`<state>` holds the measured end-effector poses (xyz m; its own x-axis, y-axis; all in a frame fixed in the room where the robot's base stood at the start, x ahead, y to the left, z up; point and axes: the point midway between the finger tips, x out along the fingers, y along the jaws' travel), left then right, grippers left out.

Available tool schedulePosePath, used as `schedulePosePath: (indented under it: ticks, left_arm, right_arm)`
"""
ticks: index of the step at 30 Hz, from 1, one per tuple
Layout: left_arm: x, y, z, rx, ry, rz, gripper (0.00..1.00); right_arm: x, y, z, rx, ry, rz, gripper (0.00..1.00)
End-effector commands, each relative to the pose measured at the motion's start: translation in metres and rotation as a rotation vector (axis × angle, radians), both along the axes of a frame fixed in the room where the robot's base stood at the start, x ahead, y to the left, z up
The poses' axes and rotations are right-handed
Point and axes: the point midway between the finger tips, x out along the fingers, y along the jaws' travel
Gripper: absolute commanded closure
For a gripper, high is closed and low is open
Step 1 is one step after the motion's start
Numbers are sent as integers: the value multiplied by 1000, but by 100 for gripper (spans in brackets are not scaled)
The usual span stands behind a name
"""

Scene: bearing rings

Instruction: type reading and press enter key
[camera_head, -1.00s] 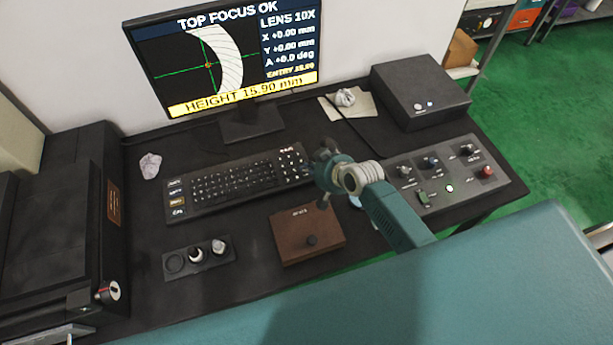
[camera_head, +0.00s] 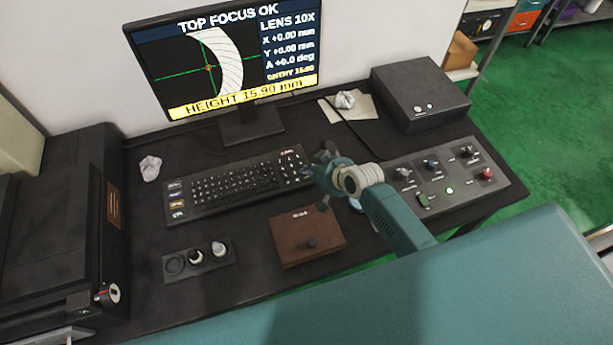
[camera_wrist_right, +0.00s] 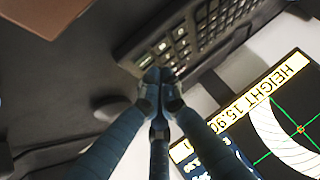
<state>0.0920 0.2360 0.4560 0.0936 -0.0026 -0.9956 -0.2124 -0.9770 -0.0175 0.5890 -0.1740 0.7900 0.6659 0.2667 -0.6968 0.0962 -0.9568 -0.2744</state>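The black keyboard (camera_head: 235,185) lies on the desk below the monitor (camera_head: 225,65). The screen reads TOP FOCUS OK and HEIGHT 15.90 mm, with a small yellow entry line that looks like 15.90. My right gripper (camera_head: 325,158) is just past the keyboard's right end. In the right wrist view its fingertips (camera_wrist_right: 158,78) are together and empty, by the edge of the keyboard (camera_wrist_right: 180,40). I cannot tell whether they touch a key. The monitor also shows in the right wrist view (camera_wrist_right: 270,125). My left gripper is not in view.
A control panel (camera_head: 450,175) with knobs and a lit green lamp is right of my gripper. A brown box (camera_head: 305,235) and a small holder (camera_head: 198,260) stand in front of the keyboard. Crumpled paper (camera_head: 150,167) lies left. A dark box (camera_head: 420,90) stands at back right.

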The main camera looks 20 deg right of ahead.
Motion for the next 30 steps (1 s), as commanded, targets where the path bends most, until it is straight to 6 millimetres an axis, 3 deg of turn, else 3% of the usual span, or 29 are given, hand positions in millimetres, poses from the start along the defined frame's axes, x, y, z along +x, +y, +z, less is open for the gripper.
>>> schedulePosePath:
  ticks: [30]
  left_arm:
    - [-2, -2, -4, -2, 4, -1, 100]
  right_arm:
    - [0, 0, -10, 0, 0, 0, 100]
